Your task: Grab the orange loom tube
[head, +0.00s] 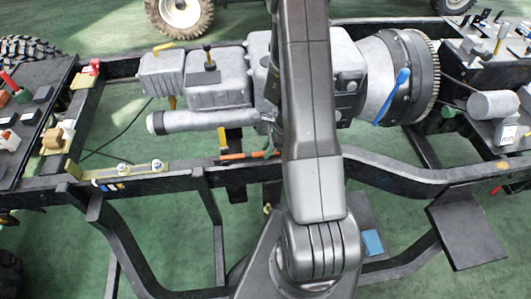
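A thin orange tube (235,156), which looks like the orange loom tube, lies along the dark chassis rail (200,170), just left of my arm. Its right end is close to my arm, and I cannot tell whether part of it is hidden behind the arm. My arm rises from the lower middle and leaves the picture at the top. My gripper is out of view, so its place relative to the tube does not show.
A grey gearbox (215,85) with a toothed flywheel housing (405,75) sits between the rails. A blue-handled tool (392,97) leans on the housing. Crowded trays of parts stand at far left and far right. Green floor shows through the frame openings.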

